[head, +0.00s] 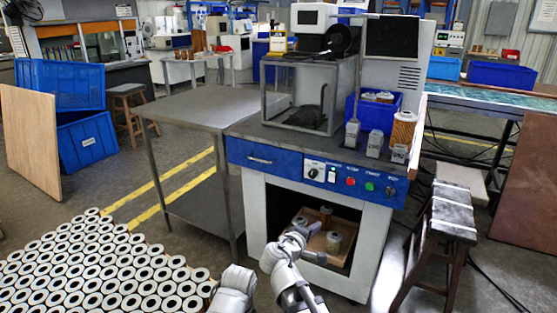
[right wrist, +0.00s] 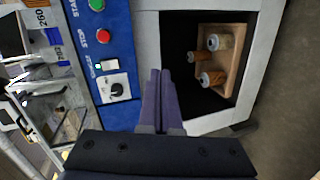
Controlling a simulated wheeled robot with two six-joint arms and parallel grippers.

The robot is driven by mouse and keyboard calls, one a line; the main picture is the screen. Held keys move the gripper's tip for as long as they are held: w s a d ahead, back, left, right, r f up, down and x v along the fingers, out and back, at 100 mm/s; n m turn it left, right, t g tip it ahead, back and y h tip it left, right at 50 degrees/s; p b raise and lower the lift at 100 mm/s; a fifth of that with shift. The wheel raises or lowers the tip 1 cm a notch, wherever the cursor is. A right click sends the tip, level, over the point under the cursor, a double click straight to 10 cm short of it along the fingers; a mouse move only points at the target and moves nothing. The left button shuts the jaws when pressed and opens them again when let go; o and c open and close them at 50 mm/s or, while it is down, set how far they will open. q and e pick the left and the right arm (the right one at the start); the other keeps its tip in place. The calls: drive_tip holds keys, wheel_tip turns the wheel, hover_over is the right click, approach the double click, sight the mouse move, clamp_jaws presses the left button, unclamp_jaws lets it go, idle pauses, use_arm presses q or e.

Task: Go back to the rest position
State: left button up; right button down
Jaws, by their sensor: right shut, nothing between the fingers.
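My right gripper (head: 303,232) is low in front of the grey workstation (head: 352,283), before its open lower cabinet. In the right wrist view its two purple fingers (right wrist: 160,78) are together with nothing between them. A white part of my arm shows at the bottom centre of the head view; no left gripper fingers can be seen. Inside the cabinet is a wooden tray (right wrist: 236,70) holding several cartridges, among them a tan one (right wrist: 212,78). My right arm hides part of the tray in the head view.
A blue control panel (head: 270,158) with a knob and buttons lies above the cabinet. A metal side table (head: 205,105) adjoins it at left. Many white-ended cartridges (head: 95,265) cover the floor at lower left. A stool (head: 452,215) stands at right.

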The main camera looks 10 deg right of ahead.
drive_tip(key=s+a+f+m+g+y, duration=0.35)
drive_tip(key=s+f+g, duration=0.25)
drive_tip(key=s+f, duration=0.5)
drive_tip(key=s+a+f+m+g+y, duration=0.1)
drive_tip(key=s+a+f+g+y, duration=0.1)
drive_tip(key=s+a+g, duration=0.3)
drive_tip(key=s+a+f+m+g+y, duration=0.1)
drive_tip(key=s+a+f+y, duration=0.15)
drive_tip(key=s, duration=0.45)
use_arm(q)
wheel_tip(320, 180, up, 36)
drive_tip(key=p, duration=3.5)
drive_tip(key=shift+p, duration=0.4)
use_arm(e)
wheel_tip(320, 180, up, 36)
drive_tip(key=shift+w+a, duration=0.2)
drive_tip(key=shift+a, duration=0.15)
use_arm(q)
drive_tip(key=shift+d+f, duration=0.1)
drive_tip(key=shift+f, duration=0.05)
use_arm(e)
drive_tip(key=shift+f+n, duration=0.1)
drive_tip(key=shift+n, duration=0.15)
